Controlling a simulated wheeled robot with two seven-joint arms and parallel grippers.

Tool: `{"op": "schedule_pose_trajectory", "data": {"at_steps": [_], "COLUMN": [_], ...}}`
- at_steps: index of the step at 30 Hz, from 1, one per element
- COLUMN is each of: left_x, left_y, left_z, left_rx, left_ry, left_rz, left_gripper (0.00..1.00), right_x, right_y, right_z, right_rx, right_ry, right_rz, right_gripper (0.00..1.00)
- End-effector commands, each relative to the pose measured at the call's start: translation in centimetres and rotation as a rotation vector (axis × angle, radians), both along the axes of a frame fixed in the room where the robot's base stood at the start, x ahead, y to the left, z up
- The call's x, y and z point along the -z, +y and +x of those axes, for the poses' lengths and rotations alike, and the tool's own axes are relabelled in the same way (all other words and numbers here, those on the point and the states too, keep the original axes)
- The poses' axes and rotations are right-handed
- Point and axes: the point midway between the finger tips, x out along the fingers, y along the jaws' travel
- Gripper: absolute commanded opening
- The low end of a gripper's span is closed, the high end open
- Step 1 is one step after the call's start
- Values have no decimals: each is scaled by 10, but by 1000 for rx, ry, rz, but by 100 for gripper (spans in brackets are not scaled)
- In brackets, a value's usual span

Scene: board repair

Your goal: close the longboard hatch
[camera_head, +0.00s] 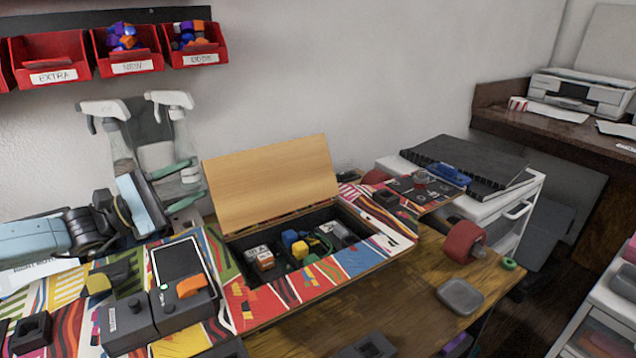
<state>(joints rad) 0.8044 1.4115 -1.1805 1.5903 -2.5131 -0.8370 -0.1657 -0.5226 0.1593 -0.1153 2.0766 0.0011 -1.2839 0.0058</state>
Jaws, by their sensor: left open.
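The longboard (395,229) lies across the wooden table, its deck printed in bright coloured patterns. Its hatch (270,183), a plain light-wood panel, stands raised and leans back from the far edge of a dark compartment. The compartment is open and holds several small items, with orange, yellow and blue parts. My left gripper (186,182) is at the left, beside the hatch's left edge and apart from it. Its two greenish fingers are spread with nothing between them. My right gripper is not in view.
Two spray bottles (178,130) stand behind my left gripper. A dark control box (155,312) with an orange switch sits on the near left. A red wheel (464,242) and a grey dish (460,295) are at the right. Red bins (127,57) hang on the wall.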

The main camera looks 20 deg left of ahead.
Motion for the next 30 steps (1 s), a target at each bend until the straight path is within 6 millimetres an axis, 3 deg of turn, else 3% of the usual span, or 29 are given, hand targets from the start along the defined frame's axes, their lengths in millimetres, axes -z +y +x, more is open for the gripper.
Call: {"op": "schedule_pose_trajectory", "data": {"at_steps": [5, 21, 30], "left_x": [0, -1, -7], "left_y": [-13, -89, -103], "left_z": [13, 91, 106], "left_rx": [1, 2, 0], "left_ry": [-4, -3, 0], "left_rz": [-3, -1, 0], "left_gripper": [48, 48, 48], "right_x": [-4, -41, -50], "right_y": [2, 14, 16], "right_z": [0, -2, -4], "right_rx": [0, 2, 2], "right_ry": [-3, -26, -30], "right_rz": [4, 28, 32], "right_gripper": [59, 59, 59]}}
